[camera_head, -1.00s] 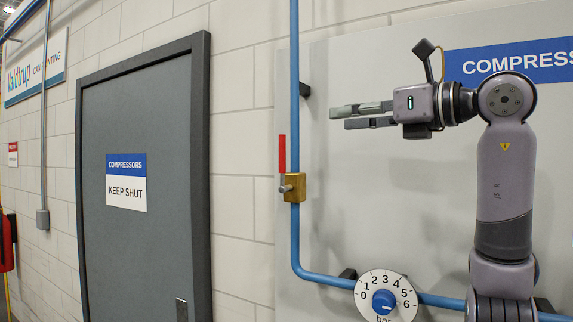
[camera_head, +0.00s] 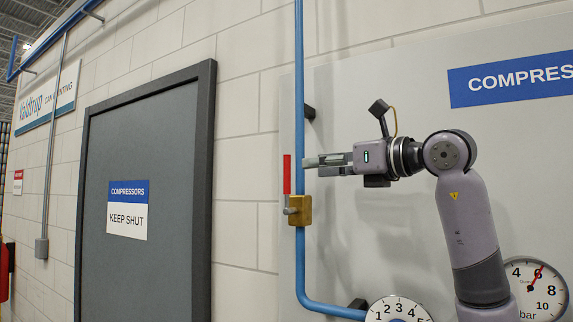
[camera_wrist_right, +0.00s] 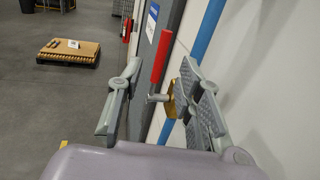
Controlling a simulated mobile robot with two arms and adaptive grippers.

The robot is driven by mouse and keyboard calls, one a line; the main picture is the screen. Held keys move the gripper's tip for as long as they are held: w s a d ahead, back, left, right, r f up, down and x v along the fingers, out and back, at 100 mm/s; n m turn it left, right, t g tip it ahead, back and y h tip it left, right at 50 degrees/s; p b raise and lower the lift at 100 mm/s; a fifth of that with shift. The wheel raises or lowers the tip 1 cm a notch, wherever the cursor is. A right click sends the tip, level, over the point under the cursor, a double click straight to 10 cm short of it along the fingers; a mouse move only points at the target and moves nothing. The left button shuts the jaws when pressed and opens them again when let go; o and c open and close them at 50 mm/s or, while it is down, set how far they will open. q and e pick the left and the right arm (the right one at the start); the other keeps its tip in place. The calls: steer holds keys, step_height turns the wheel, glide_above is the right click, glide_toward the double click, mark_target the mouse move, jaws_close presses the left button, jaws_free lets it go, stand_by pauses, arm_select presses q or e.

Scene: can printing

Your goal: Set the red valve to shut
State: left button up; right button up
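The red valve handle (camera_head: 287,174) stands upright, parallel to the blue pipe (camera_head: 299,90), above the brass valve body (camera_head: 301,211). My right gripper (camera_head: 312,167) points left at the handle's height, its tips close to the pipe and just right of the handle in the head view. In the right wrist view, the red handle (camera_wrist_right: 160,57) appears between the two spread fingers, beyond or near their tips; no contact shows. The brass body (camera_wrist_right: 170,103) is partly hidden by the right finger. My right gripper is open and empty. My left gripper is not in view.
A grey door (camera_head: 150,200) with a KEEP SHUT sign is left of the valve. A numbered dial (camera_head: 398,310) and a pressure gauge (camera_head: 533,289) sit low at right. In the wrist view, a loaded pallet (camera_wrist_right: 69,52) lies on the floor far off.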

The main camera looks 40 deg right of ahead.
mark_target(289, 168)
steer(key=w+p, duration=0.1)
steer(key=w, duration=0.5)
steer(key=w+p, duration=0.1)
steer(key=w, duration=0.2)
steer(key=shift+w+a+p, duration=0.25)
steer(key=shift+a+p, duration=0.05)
steer(key=shift+w+d+f, duration=0.1)
steer(key=shift+w+f, duration=0.05)
steer(key=shift+c, duration=0.3)
steer(key=shift+c, duration=1.3)
jaws_close()
